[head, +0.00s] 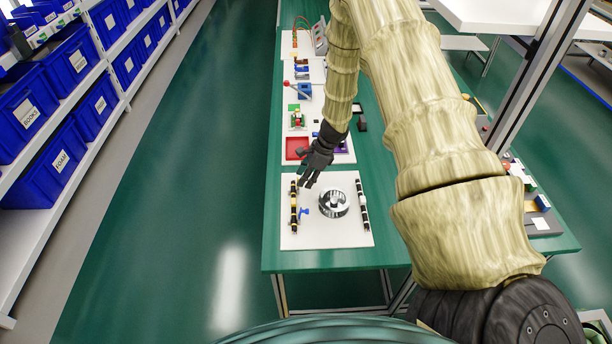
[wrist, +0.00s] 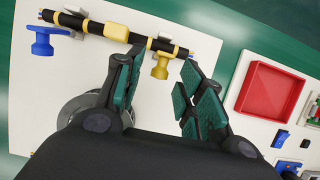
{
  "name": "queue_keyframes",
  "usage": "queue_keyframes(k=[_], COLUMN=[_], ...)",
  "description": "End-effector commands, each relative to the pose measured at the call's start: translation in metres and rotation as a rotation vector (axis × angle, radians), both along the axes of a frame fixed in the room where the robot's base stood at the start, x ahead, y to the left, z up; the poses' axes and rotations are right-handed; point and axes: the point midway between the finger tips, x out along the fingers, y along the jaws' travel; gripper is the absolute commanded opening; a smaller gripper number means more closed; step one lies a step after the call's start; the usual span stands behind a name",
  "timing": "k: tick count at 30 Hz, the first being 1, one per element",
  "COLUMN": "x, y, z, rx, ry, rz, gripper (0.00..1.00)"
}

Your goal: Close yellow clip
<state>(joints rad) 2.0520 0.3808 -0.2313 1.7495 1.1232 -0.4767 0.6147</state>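A black rod (wrist: 88,24) with yellow bands lies on a white board in the wrist view. A yellow clip (wrist: 161,67) with a knob-like handle sticks out from the rod, its handle turned away from the rod. A yellow block (wrist: 116,32) and a blue clip (wrist: 41,42) are on or beside the same rod further left. My gripper (wrist: 163,62) is open, one finger on each side of the yellow clip, with visible gaps; contact cannot be told. In the head view my gripper (head: 307,181) is over the upper left of the board, near the left rod (head: 294,203).
The white board (head: 325,240) also holds a round metal part (head: 334,203) and a second black rod (head: 363,205). A red tray (wrist: 271,92) on a neighbouring board lies right of my fingers. The green table (head: 320,259) is bare in front.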

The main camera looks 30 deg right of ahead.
Motion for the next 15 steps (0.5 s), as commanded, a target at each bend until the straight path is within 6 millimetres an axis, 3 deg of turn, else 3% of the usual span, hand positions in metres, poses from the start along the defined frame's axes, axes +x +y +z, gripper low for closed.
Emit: queue_keyframes(k=[5,11,15], x=[0.0000,0.0001,0.0001], y=[-0.0001,-0.0003,-0.0004], z=[0.0000,0.0000,0.0001], rx=[0.000,0.000,-0.001], ry=[0.000,0.000,0.001], rz=[0.000,0.000,0.000], gripper=[0.38,0.02,0.00])
